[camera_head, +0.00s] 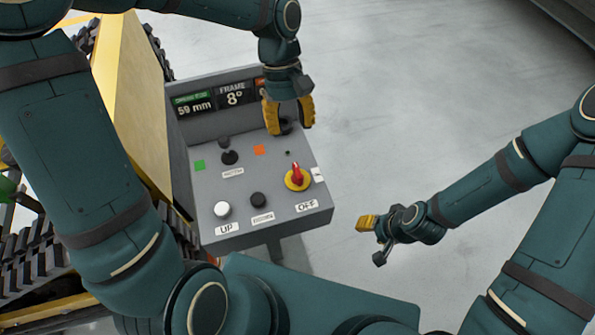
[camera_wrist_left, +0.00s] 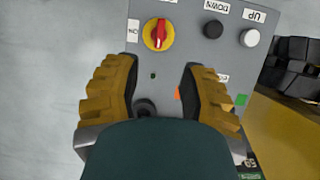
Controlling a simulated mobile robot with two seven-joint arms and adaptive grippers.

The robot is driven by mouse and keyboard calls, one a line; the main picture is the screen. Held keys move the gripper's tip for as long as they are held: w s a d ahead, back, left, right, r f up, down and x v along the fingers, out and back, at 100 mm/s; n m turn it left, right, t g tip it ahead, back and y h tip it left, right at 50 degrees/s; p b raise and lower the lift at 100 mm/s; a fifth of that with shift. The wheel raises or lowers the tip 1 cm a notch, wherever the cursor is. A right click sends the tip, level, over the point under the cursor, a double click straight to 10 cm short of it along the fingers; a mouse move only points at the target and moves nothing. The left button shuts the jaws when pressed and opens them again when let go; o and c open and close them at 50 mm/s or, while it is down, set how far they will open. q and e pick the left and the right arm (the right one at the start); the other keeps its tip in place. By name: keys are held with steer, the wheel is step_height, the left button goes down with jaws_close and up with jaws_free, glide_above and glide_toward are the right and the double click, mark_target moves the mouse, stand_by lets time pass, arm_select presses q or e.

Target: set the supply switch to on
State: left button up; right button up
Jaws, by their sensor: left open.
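The supply switch (camera_head: 297,177) is a red rotary handle on a yellow round base at the right front of the grey control box (camera_head: 240,195). In the left wrist view the switch (camera_wrist_left: 159,33) shows ahead of the fingers. Its handle lies in line with the OFF label (camera_head: 306,206); the ON label (camera_wrist_left: 133,27) is at its side. My left gripper (camera_head: 290,126) is open over the rear of the panel, behind the switch and apart from it. Its fingers (camera_wrist_left: 158,68) frame part of the panel. My right gripper (camera_head: 371,240) appears open and empty, right of the box.
A white UP button (camera_head: 222,209), a black DOWN button (camera_head: 258,200) and a black joystick (camera_head: 229,157) share the panel. A dark round knob (camera_head: 285,125) sits near my left fingers. A display (camera_head: 193,106) stands behind. A yellow tracked machine (camera_head: 130,90) is left; the right floor is clear.

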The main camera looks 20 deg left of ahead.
mark_target(297, 169)
arm_select(q)
steer(key=b+x, duration=0.2)
steer(key=x, duration=1)
jaws_close()
